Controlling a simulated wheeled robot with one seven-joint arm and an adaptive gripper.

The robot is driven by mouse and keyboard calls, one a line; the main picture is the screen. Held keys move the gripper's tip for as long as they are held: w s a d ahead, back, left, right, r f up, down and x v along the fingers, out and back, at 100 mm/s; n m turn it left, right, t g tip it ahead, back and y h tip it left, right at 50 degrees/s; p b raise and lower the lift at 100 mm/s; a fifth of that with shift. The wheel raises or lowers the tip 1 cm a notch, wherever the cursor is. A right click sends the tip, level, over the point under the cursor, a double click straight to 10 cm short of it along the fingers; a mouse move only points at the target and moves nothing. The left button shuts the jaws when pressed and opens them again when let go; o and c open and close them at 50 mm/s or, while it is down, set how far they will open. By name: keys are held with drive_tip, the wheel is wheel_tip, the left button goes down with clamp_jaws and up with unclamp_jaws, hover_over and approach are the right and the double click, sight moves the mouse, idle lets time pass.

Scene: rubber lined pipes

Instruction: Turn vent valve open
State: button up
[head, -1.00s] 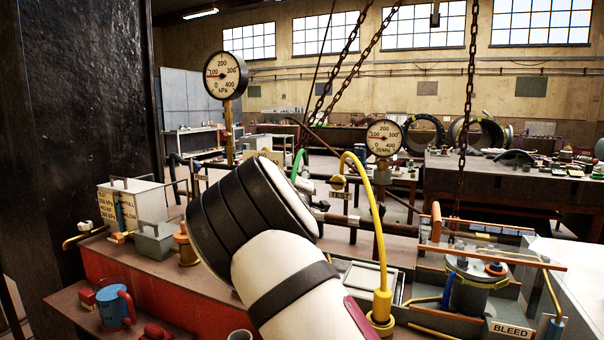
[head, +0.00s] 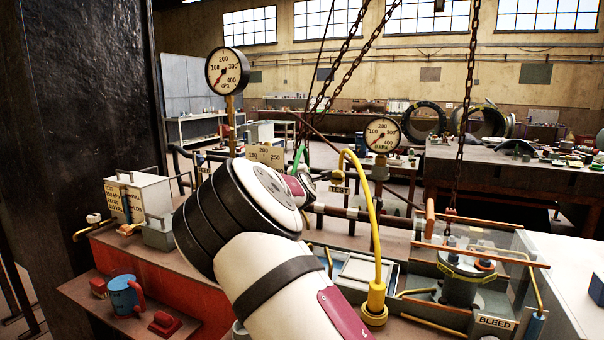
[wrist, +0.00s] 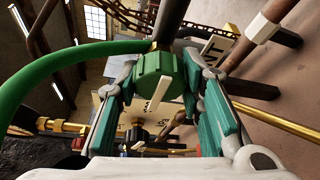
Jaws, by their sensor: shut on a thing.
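In the wrist view a green faceted knob (wrist: 153,85) with a white stripe sits between the teal finger pads of my gripper (wrist: 158,76), which is shut on it. A pale sign (wrist: 215,48) beside it shows the letters "NT"; the rest is hidden. A green hose (wrist: 55,65) curves in from the left. In the head view my white arm hides the knob and fingers. The left gauge (head: 228,70) and right gauge (head: 382,135) both have needles pointing to the lower left, near the low end of the dial.
A yellow hose (head: 375,215) rises right of my arm near a TEST sign (head: 339,189). A lidded vessel (head: 465,275) stands behind the BLEED sign (head: 495,322). A chain (head: 465,110) hangs above it. A blue mug (head: 124,295) stands at the lower left.

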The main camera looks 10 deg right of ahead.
idle(0.5)
drive_tip(key=o, duration=1.2)
drive_tip(key=shift+a, duration=0.1)
drive_tip(key=shift+c, duration=0.2)
drive_tip(key=shift+s, duration=0.1)
drive_tip(key=v, duration=1.1)
drive_tip(key=shift+s, duration=0.4)
drive_tip(key=shift+a, duration=0.15)
